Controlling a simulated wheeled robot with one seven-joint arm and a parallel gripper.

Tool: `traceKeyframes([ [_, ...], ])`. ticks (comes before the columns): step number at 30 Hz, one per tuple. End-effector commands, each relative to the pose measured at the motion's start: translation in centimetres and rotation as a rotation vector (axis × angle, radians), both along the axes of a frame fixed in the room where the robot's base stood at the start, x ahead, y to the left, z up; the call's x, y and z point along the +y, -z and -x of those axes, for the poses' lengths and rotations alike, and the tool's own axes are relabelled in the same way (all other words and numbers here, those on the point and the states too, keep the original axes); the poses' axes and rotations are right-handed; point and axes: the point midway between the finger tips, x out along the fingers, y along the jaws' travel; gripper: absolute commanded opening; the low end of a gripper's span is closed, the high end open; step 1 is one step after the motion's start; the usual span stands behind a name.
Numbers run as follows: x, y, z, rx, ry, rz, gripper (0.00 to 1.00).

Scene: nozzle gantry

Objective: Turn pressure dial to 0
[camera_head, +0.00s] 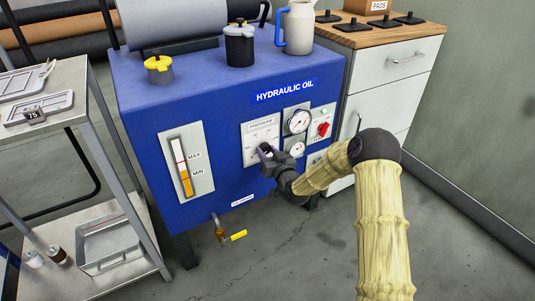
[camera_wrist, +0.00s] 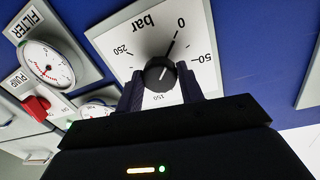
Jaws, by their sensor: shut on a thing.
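The pressure dial (camera_wrist: 160,73) is a round black knob on a white plate (camera_wrist: 120,45) marked "bar", with 0, 50, 150 and 250 readable. The scale appears upside down in the wrist view. The knob's white pointer line points at or very near the 0 mark. My gripper (camera_wrist: 161,88) is shut on the knob, one dark finger on each side.
Gauges (camera_head: 298,121) and a red switch (camera_head: 323,129) are close right of my gripper. A level sight glass (camera_head: 186,165) is to the left. A tap with a yellow handle (camera_head: 237,235) sticks out below. A metal cart (camera_head: 80,100) stands at the left.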

Motion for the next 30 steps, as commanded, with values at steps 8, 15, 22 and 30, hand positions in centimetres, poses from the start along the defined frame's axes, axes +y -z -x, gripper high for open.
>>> traceKeyframes([
  [8, -0.05, 0.25, 0.05, -0.015, -0.001, 0.034, 0.15],
  [15, -0.06, 0.25, 0.04, -0.016, 0.001, 0.033, 0.15],
  [22, -0.04, 0.18, 0.03, -0.017, 0.0, 0.032, 0.59],
  [30, -0.11, 0.04, 0.16, -0.018, 0.0, 0.03, 0.59],
])
